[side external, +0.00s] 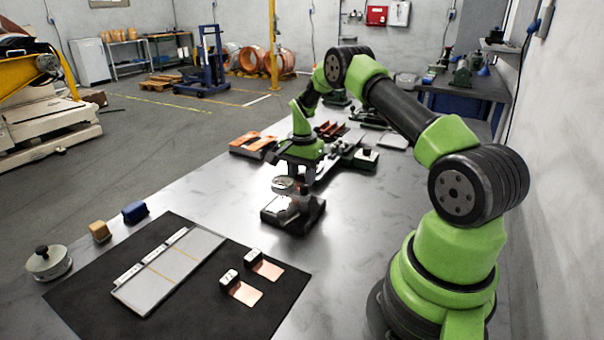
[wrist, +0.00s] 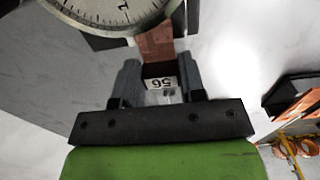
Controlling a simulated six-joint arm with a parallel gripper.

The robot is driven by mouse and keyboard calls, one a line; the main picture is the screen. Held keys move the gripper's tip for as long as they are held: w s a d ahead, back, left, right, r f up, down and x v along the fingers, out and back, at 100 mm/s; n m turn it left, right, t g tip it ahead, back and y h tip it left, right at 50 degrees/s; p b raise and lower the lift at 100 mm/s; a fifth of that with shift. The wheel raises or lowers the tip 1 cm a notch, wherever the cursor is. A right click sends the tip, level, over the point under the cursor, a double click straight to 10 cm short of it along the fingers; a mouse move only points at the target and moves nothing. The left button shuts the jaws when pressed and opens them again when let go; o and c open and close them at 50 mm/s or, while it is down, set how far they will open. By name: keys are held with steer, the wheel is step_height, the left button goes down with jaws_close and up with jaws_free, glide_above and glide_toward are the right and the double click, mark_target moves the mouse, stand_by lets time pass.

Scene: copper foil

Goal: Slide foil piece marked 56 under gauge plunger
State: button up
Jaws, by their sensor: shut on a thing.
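The foil piece marked 56 (wrist: 157,44) is a copper strip with a small white-faced block (wrist: 162,83) whose number reads upside down in the wrist view. My gripper (wrist: 160,74) is shut on the block, one dark finger on each side. The strip points away from my gripper toward the gauge, its far end at the edge of the dial (wrist: 98,12). The gauge (side external: 291,208) stands on a dark base on the bench in the side view, with my gripper (side external: 300,180) just behind it. The plunger tip is hidden in the wrist view, so I cannot tell whether foil lies under it.
Two other copper foil pieces (side external: 266,269) (side external: 244,292) with tag blocks lie on the black mat (side external: 215,325). A grey sectioned board (side external: 170,270) lies beside them. Orange and dark items (side external: 252,144) and metal tools (side external: 358,158) sit farther back. Bare bench lies left of the gauge.

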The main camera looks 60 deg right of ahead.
steer(key=shift+f, duration=0.6)
stand_by(0.3)
steer(key=shift+a, duration=1.95)
stand_by(1.5)
steer(key=o, duration=0.6)
steer(key=shift+r, duration=0.15)
steer(key=shift+r, duration=1.4)
steer(key=shift+o, duration=0.4)
steer(key=o, duration=0.5)
steer(key=shift+c, duration=0.2)
